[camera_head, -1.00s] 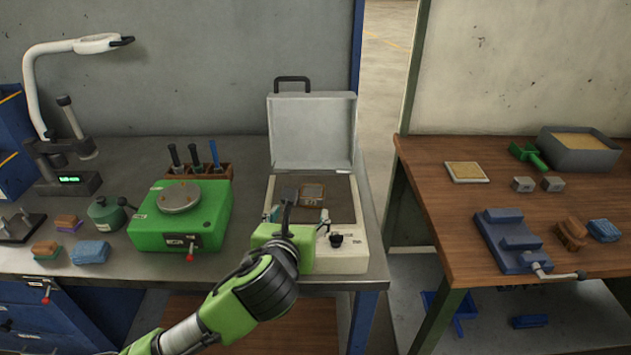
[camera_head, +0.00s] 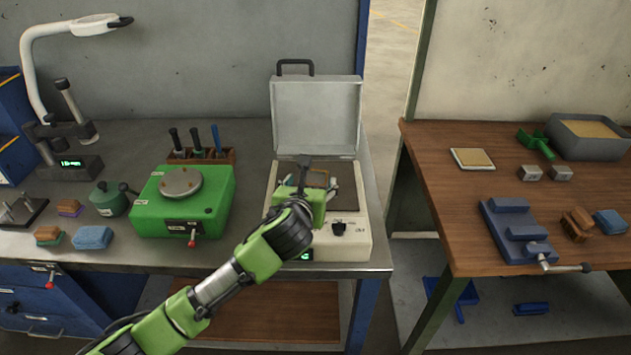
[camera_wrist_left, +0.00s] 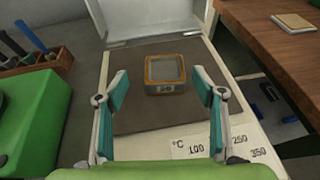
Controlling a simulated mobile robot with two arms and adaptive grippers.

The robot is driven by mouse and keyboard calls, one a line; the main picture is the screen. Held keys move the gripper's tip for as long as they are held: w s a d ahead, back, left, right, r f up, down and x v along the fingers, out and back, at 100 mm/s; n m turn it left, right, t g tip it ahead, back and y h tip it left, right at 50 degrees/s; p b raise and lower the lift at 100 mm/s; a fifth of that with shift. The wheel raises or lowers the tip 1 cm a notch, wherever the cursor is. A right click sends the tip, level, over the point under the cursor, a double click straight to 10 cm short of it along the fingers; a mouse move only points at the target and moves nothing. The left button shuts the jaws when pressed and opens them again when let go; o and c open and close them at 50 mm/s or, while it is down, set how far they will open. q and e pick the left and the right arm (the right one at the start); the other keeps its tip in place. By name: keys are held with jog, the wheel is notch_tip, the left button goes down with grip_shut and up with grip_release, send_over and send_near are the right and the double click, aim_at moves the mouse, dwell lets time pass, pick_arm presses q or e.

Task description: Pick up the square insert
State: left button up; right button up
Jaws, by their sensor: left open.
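The square insert (camera_wrist_left: 166,73) is a small squarish block with an orange-brown rim and a grey top. It lies on the dark plate (camera_wrist_left: 129,118) of the open white case. In the head view the insert (camera_head: 318,180) is partly hidden behind my left gripper (camera_head: 305,187). In the left wrist view my left gripper (camera_wrist_left: 164,88) is open, with teal fingers apart. The insert shows between and beyond the fingertips, and I see no contact. My right gripper is in neither view.
The raised case lid (camera_head: 316,115) stands behind the insert. A green machine (camera_head: 185,205) and a tool rack (camera_head: 203,156) are to the left. A brown table (camera_head: 440,180) with a blue vise (camera_head: 518,232) is to the right, across a gap.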

aim_at(316, 176)
pick_arm(q)
jog(key=shift+d+p+x, duration=0.15)
jog(key=shift+x, duration=1.05)
jog(key=shift+d+p+x, duration=0.15)
jog(key=shift+x, duration=1.05)
jog(key=shift+f, duration=0.1)
grip_shut()
jog(key=shift+r, duration=0.2)
